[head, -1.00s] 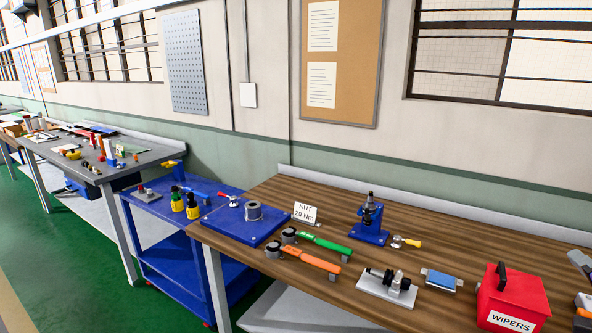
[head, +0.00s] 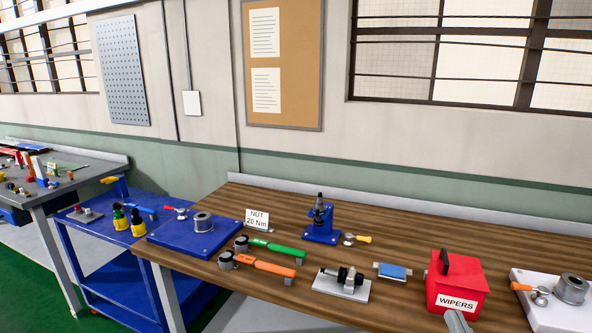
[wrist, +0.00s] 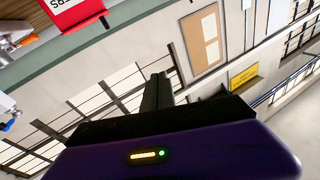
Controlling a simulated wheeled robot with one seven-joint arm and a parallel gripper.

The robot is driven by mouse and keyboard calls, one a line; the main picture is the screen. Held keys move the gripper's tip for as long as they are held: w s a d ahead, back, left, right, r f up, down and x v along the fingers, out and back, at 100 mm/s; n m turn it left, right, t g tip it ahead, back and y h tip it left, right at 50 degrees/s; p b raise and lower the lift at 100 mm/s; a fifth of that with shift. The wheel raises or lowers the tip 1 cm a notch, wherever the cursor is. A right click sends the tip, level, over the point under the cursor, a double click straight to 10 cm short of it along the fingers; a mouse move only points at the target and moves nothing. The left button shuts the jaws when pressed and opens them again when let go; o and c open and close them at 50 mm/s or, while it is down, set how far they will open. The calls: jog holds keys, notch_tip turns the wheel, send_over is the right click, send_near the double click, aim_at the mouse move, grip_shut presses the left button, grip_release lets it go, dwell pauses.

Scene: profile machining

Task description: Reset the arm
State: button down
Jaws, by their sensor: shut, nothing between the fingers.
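My gripper (wrist: 158,82) shows in the wrist view as dark fingers, shut and empty, pointing at the room's wall. That view is steeply tilted. The fingers touch nothing I can see. The red wipers box is partly in view at its top left (wrist: 75,12), apart from the fingers. I cannot make out my gripper clearly in the head view.
The wooden bench (head: 420,235) holds an orange wrench (head: 265,266), a green wrench (head: 275,246), a blue press (head: 321,222), the red wipers box (head: 457,283) and a white plate (head: 545,312) with a metal ring. A blue cart (head: 85,243) stands left. Windows and corkboard line the wall.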

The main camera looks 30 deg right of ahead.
jog(key=s+a+f+n+g+y, duration=0.1)
jog(key=s+a+f+n+y, duration=0.3)
jog(key=s+a, duration=0.5)
jog(key=s+a+f+n+g+y+b, duration=0.1)
jog(key=s+a+f+n+y, duration=0.2)
jog(key=a, duration=1.1)
jog(key=s+f+y, duration=0.3)
jog(key=s+f, duration=0.1)
jog(key=s, duration=0.2)
jog(key=shift+f+n, duration=0.2)
jog(key=shift+n, duration=0.2)
